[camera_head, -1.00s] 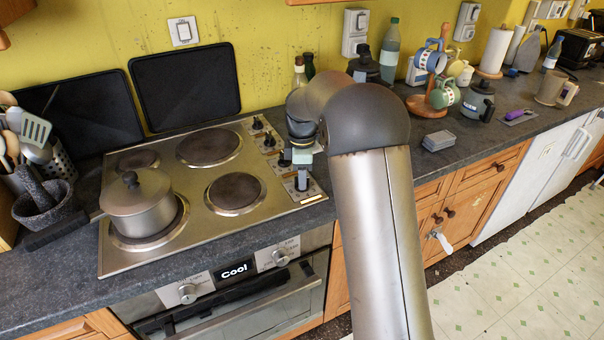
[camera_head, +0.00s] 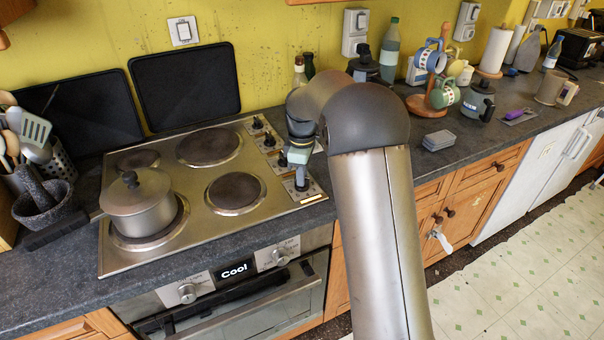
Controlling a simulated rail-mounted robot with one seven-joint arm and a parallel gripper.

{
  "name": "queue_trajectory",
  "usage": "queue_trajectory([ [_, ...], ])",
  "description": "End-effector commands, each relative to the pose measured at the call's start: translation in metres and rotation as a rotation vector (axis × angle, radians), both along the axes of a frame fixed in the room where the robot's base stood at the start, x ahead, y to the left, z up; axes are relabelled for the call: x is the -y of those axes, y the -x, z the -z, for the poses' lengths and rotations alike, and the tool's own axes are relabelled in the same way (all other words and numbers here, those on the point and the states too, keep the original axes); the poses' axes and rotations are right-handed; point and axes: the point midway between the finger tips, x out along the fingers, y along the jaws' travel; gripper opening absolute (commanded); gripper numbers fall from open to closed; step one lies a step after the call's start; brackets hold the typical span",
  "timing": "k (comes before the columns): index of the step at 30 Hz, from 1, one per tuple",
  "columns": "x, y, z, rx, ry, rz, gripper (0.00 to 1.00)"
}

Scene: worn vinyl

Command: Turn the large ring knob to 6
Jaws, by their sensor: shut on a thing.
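The steel hob (camera_head: 236,226) has a row of dark control knobs along its right side. The two far knobs (camera_head: 257,123) and (camera_head: 269,139) and a third knob (camera_head: 282,159) are uncovered. My gripper (camera_head: 301,178) points down at the front end of this row, shut on the nearest knob (camera_head: 302,185), which is mostly hidden by the fingers. The markings around the knobs are too small to read, so I cannot tell which number it points to. Four dark rings are unlike in size; the back right ring (camera_head: 209,147) looks large.
A lidded steel pot (camera_head: 138,204) stands on the front left ring. Bottles (camera_head: 300,72) stand behind my wrist. A grey stack of coasters (camera_head: 437,140) lies to the right on the worktop. The oven (camera_head: 237,300) below shows "Cool".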

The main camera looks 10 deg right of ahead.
Motion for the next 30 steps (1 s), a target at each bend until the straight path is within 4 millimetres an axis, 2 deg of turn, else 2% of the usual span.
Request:
queue_trajectory([
  [30,-0.0003,-0.0005,-0.0012,0.003,0.0,0.965,0.0],
])
